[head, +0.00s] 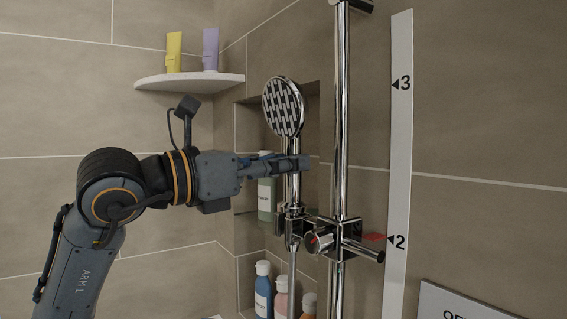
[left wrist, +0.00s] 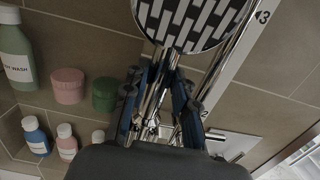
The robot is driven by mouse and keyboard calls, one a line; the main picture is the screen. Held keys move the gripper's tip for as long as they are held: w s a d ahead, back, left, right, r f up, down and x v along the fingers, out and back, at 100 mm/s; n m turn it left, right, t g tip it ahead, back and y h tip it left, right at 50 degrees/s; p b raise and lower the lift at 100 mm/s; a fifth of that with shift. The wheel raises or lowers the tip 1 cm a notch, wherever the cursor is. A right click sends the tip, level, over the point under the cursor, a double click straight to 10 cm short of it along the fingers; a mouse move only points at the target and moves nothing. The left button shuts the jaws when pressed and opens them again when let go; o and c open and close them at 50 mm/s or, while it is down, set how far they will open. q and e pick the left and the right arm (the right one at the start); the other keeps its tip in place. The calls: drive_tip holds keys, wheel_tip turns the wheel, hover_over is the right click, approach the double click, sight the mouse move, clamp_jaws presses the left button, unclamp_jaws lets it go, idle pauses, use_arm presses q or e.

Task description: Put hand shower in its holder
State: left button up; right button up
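The chrome hand shower (head: 284,107) stands nearly upright, its round patterned head at the top. Its head also shows in the left wrist view (left wrist: 190,18). My left gripper (head: 300,164) reaches in from the left and is closed around the handle below the head; its fingers flank the handle in the left wrist view (left wrist: 162,82). The handle's lower end is at the chrome holder (head: 296,226) on the slide rail (head: 341,120), and the hose (head: 292,268) hangs below. I cannot tell how deeply it sits in the holder. My right gripper is out of view.
A wall niche behind holds a green bottle (head: 266,203) and tubs. Blue (head: 262,290) and pink (head: 281,299) bottles stand lower down. A corner shelf (head: 188,84) carries two tubes. A white numbered strip (head: 398,140) runs right of the rail.

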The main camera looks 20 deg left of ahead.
use_arm(q)
drive_tip(key=o, duration=0.5)
drive_tip(key=shift+c, duration=0.2)
